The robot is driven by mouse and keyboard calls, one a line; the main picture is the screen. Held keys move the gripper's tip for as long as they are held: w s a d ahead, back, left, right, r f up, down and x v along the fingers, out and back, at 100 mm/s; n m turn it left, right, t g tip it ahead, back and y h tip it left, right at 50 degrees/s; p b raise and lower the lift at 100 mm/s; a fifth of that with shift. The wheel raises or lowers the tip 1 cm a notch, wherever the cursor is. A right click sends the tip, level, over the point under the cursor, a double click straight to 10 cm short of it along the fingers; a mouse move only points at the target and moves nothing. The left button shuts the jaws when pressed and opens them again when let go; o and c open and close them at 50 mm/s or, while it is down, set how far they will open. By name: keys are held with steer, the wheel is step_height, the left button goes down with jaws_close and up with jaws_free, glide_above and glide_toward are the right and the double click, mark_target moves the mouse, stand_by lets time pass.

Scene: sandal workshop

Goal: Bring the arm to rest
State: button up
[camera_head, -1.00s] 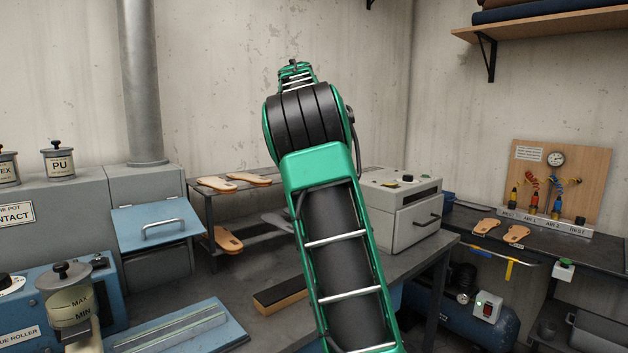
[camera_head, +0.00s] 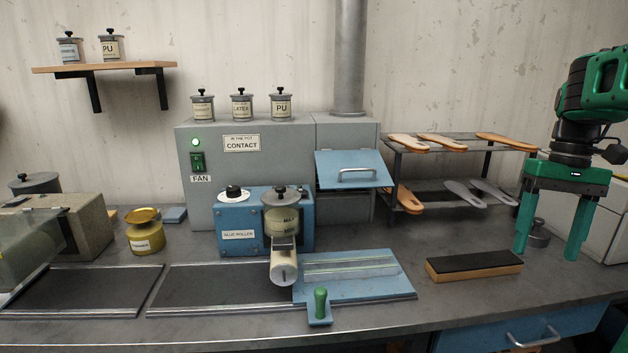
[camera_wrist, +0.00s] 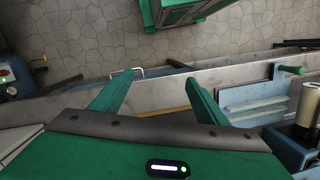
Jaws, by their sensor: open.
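My gripper (camera_head: 550,250) is at the right of the head view, in front of the grey box machine and to the right of the shoe rack. Its two green fingers point down and stand wide apart, with nothing held between them. In the wrist view, my gripper (camera_wrist: 158,100) also shows its fingers spread and empty, with the bench edge beyond them. A small grey weight-like piece (camera_head: 539,233) stands behind the fingers, partly hidden.
A black-topped block (camera_head: 473,265) lies on the bench left of my gripper. The rack (camera_head: 445,143) holds several soles. A blue glue roller (camera_head: 238,238), a blue plate (camera_head: 350,275) and a green-handled tool (camera_head: 320,303) stand further left. The bench front (camera_head: 400,318) is fairly clear.

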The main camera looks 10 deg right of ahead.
steer(key=s+a+f+m+t+h, duration=0.1)
steer(key=s+a+f+m, duration=0.1)
steer(key=s+a+f, duration=0.8)
step_height(320, 180, down, 3)
steer(key=shift+s+f+t, duration=0.1)
steer(key=shift+s+t, duration=0.2)
steer(key=shift+s, duration=0.95)
